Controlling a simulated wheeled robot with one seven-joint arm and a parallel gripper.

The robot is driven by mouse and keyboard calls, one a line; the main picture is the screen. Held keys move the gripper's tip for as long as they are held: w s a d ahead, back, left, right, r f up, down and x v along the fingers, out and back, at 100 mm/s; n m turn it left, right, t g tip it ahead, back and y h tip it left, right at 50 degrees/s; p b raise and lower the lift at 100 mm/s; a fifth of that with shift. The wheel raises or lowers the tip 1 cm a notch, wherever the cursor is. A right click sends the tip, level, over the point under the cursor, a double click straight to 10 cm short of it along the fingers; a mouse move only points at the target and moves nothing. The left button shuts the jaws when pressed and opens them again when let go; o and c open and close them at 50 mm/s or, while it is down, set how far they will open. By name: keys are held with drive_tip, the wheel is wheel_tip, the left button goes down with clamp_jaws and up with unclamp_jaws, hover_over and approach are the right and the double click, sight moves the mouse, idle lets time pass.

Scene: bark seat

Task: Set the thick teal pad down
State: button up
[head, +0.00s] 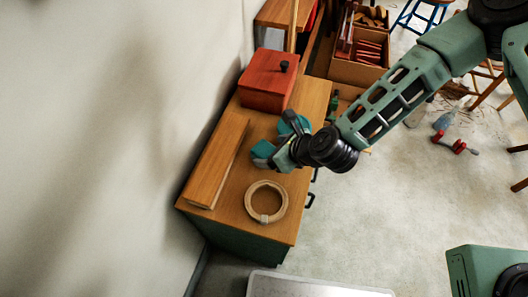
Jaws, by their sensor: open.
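My gripper (278,138) is over the right side of the wooden cabinet top (236,180), with its jaws open. Another teal patch shows at the lower left finger and may be part of the gripper.
A red box (268,80) with a black knob stands at the cabinet's back. A long wooden piece (217,162) lies along the wall side. A pale ring (266,202) lies near the front. Bare wood shows between them. Open floor (400,210) lies to the right.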

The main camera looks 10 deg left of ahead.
sight(267, 150)
drive_tip(key=x, duration=0.4)
drive_tip(key=shift+w+a+f, duration=0.15)
drive_tip(key=shift+f, duration=0.25)
drive_tip(key=c, duration=1.1)
drive_tip(key=shift+r, duration=0.15)
